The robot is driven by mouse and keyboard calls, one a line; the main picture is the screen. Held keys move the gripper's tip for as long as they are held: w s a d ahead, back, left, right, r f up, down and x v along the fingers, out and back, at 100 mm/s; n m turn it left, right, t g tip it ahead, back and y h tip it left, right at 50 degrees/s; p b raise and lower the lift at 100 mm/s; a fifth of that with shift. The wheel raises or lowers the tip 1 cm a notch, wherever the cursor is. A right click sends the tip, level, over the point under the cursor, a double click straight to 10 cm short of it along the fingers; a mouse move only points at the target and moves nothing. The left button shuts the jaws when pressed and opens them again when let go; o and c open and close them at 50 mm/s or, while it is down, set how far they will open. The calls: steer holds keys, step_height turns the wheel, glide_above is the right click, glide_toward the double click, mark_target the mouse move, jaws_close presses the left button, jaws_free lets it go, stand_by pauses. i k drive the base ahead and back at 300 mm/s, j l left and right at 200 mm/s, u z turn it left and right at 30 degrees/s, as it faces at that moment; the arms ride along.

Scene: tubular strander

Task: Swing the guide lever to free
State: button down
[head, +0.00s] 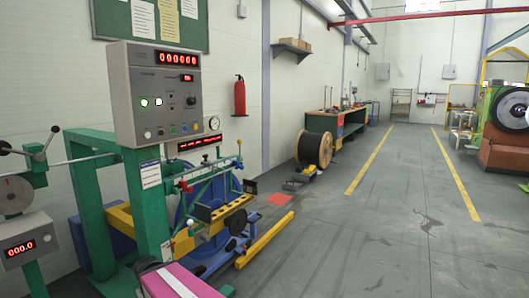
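The green stranding machine (149,210) stands at the left in the head view. A slim bar with a small red handle (185,187) sits on it, below the red-digit panel. At the far left, a metal lever with dark ball ends (38,156) tops a stand with a round disc (14,196). I cannot tell for sure which of these is the guide lever, or its setting. My gripper is not in view.
A grey control box (155,100) shows red digits. A pink-topped block (180,282) is close in front. A yellow beam (265,240) lies low beside the machine. A cable reel (314,148) stands further back. The grey floor (350,240) to the right is mostly clear.

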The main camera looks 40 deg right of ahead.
mark_target(239, 141)
steer(key=i+l, duration=0.1)
steer(key=l, duration=1.2)
steer(key=i+l, duration=0.1)
steer(key=l, duration=1.15)
steer(key=i+l, duration=0.1)
steer(key=l, duration=1.2)
steer(key=k, duration=0.4)
steer(key=u, duration=0.05)
